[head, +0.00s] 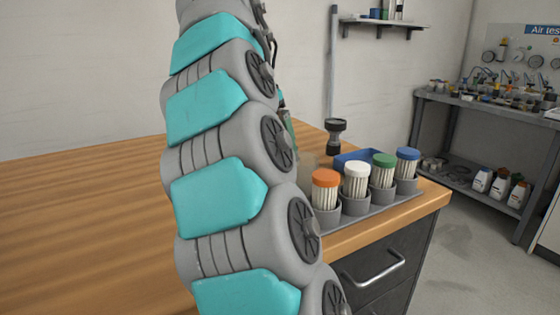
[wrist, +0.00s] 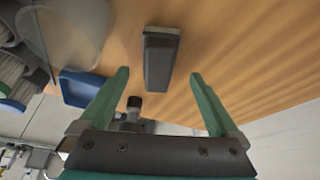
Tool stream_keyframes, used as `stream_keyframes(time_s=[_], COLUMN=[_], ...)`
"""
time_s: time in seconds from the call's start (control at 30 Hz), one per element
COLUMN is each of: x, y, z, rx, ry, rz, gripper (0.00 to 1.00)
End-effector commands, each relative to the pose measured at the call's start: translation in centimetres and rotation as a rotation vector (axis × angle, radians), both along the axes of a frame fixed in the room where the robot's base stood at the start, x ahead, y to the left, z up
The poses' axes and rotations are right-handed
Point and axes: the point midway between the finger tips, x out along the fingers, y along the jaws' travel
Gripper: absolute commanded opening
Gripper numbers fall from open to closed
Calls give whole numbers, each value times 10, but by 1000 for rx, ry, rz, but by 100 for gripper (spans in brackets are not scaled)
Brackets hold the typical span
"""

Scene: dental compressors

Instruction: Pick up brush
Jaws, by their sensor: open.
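The brush, which I take to be the dark grey block (wrist: 160,60) with a lighter strip along its far end, lies on the wooden bench top in the wrist view. My gripper (wrist: 160,74) is open, with one green finger on each side of the block's near end. Bench shows between each finger and the block, so neither finger appears to touch it. How high the fingertips are above the bench is hard to tell. In the head view my arm hides the brush and most of the gripper.
A grey rack (head: 376,209) with several coloured-cap cartridges stands along the bench's right edge. Behind it are a blue tray (head: 352,158), also left in the wrist view (wrist: 82,88), and a black fitting (head: 335,130). A clear container (wrist: 65,30) is near the brush. The left bench is bare.

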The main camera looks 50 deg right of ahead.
Motion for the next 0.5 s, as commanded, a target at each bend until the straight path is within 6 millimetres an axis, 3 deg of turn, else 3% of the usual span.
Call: stream_keyframes(time_s=[0.5], x=[-1], y=[-20], z=[-43], rx=[1], ry=[-1], rz=[-2], gripper=[98])
